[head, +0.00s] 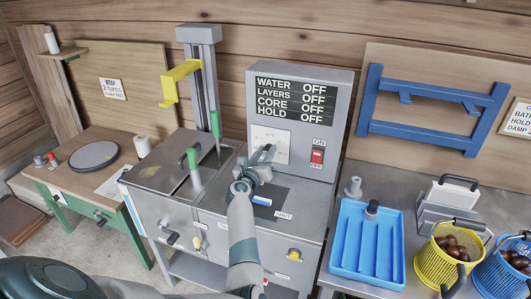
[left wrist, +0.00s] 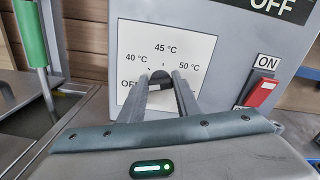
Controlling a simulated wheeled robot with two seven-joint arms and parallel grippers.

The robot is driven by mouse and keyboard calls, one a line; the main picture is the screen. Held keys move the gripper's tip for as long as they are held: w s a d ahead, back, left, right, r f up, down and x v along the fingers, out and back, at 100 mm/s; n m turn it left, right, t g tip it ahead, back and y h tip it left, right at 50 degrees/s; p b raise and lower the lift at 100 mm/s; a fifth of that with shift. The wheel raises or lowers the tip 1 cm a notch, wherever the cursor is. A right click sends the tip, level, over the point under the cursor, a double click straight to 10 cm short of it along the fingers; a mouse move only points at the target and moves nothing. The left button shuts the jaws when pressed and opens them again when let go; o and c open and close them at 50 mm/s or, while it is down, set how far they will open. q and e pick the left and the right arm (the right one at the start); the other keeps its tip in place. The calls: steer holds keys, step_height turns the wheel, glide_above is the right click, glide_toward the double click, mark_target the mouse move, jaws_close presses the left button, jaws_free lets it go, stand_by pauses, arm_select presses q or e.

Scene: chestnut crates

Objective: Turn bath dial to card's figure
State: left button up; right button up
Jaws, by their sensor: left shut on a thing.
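The bath dial (left wrist: 160,77) is a small dark knob on a white scale plate (left wrist: 190,48) marked OFF, 40, 45 and 50 °C. The plate (head: 270,137) is on the front of the grey control box (head: 345,125). My left gripper (head: 264,153) reaches up to the plate. In the left wrist view its two fingers (left wrist: 162,80) are shut on the dial, one on each side. The fingers hide most of the knob, and I cannot tell where it points. A card (head: 518,118) starting "BATH HOLD" is cut off at the right edge; no figure is readable. My right gripper is not in view.
The display (head: 291,102) reads OFF for water, layers, core and hold. A red ON/OFF switch (head: 317,156) sits right of the plate. Left stands a lidded steel bath (head: 160,160) with green handles. Right are a blue tray (head: 343,266) and baskets of chestnuts (head: 446,270).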

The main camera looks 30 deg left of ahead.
arm_select(q)
steer(key=m, duration=0.3)
steer(key=shift+w+d+f+m+b, duration=0.1)
steer(key=shift+d+m+b, duration=0.05)
steer(key=shift+m, duration=2.9)
steer(key=shift+s+d+f+m+b, duration=0.1)
steer(key=shift+m, duration=3)
steer(key=shift+w+d+f+m+b, duration=0.1)
steer(key=shift+d+m+b, duration=0.05)
steer(key=shift+m, duration=2.9)
steer(key=o, duration=1)
steer(key=shift+o, duration=0.2)
